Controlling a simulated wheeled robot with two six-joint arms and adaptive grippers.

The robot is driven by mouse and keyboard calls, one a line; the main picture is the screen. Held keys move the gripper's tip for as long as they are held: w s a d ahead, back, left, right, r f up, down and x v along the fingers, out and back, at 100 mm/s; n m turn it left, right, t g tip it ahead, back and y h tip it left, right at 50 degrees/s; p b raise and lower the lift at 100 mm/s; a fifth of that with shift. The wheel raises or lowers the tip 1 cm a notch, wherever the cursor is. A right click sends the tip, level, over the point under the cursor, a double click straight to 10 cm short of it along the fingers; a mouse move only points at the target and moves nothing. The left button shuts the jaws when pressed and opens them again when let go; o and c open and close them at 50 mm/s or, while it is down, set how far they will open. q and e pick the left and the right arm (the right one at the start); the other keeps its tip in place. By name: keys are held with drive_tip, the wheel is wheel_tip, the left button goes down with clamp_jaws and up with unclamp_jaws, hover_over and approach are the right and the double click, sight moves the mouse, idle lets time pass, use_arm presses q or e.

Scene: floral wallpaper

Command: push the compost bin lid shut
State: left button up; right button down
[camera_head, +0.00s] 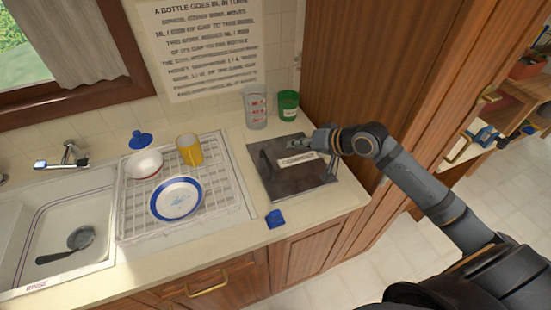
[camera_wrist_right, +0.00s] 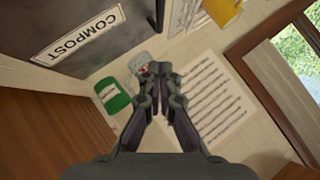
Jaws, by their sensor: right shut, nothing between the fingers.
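The compost bin (camera_head: 262,183) is a dark, square-topped unit at the right end of the counter. Its grey-brown lid (camera_head: 302,178) carries a white COMPOST label (camera_head: 297,160). The label and dark lid also show large at the upper left of the right wrist view (camera_wrist_right: 82,32). I cannot tell how far the lid stands open. My right gripper (camera_head: 318,140) is at the lid's back right side, close to the label; contact is unclear. Its fingers (camera_wrist_right: 158,70) are shut and empty. My left gripper is not in view.
A clear cup (camera_head: 255,108) and a green cup (camera_head: 288,105) stand behind the bin. A tall wooden cabinet (camera_head: 365,60) rises at the right. A dish rack (camera_head: 232,205) and sink lie left. A small blue object (camera_head: 275,218) is near the front edge.

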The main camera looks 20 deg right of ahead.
sight(266, 156)
drive_tip(key=w+a+f, duration=0.2)
drive_tip(key=a+f, duration=0.1)
drive_tip(key=w+a+f+p, duration=0.1)
drive_tip(key=f, duration=0.1)
drive_tip(key=shift+w+a+f, duration=0.15)
drive_tip(key=shift+w+a, duration=0.1)
drive_tip(key=shift+a+f, duration=0.25)
drive_tip(key=shift+f, duration=0.15)
drive_tip(key=shift+f, duration=0.15)
drive_tip(key=shift+a+f, duration=0.35)
drive_tip(key=shift+f, duration=0.35)
drive_tip(key=shift+s+d+f, duration=0.1)
drive_tip(key=shift+s, duration=0.05)
